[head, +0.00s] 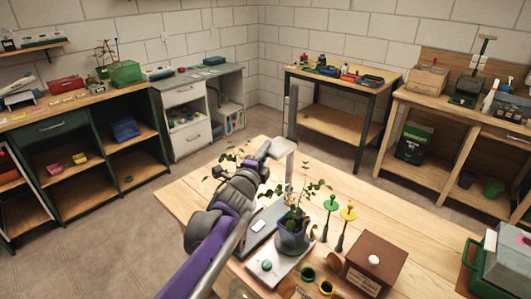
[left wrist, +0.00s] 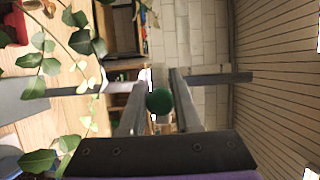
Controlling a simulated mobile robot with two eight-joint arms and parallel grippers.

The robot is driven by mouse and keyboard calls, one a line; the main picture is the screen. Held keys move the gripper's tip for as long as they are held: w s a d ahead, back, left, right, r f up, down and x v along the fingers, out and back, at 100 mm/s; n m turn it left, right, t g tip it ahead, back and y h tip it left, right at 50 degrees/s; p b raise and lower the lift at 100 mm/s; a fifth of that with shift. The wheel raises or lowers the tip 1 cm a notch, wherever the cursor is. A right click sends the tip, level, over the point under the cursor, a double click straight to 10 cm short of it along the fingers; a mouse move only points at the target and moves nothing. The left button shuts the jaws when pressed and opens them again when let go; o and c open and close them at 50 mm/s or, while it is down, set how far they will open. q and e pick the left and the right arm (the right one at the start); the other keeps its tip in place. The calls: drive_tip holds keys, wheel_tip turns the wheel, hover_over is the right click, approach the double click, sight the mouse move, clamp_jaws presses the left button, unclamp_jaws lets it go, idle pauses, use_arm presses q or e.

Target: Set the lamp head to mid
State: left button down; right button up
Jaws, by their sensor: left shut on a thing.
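The lamp's grey upright post (head: 293,110) rises from the near table, with the pale lamp head (head: 284,147) on it. My left gripper (head: 268,152) is at the lamp head, its fingers partly hidden by my wrist. In the left wrist view, my left gripper (left wrist: 158,92) is shut on a round green knob (left wrist: 158,101) between its fingers. The grey post (left wrist: 222,78) runs sideways behind the knob there. Marks for the head's height cannot be made out. My right gripper is not in view.
A leafy plant in a blue pot (head: 291,238) stands close beside my left arm.

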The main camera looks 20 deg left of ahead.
use_arm(q)
wheel_tip(320, 180, up, 6)
drive_tip(key=p, duration=0.4)
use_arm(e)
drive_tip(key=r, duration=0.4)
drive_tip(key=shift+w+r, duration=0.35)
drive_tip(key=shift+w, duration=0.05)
use_arm(q)
drive_tip(key=shift+f, duration=0.1)
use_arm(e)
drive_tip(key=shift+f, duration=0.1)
use_arm(q)
drive_tip(key=c, duration=0.6)
unclamp_jaws()
drive_tip(key=shift+c, duration=0.2)
drive_tip(key=shift+s, duration=0.1)
use_arm(e)
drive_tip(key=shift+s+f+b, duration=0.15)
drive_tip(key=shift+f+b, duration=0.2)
drive_tip(key=shift+b, duration=0.05)
use_arm(q)
drive_tip(key=s, duration=1)
drive_tip(key=shift+s, duration=0.35)
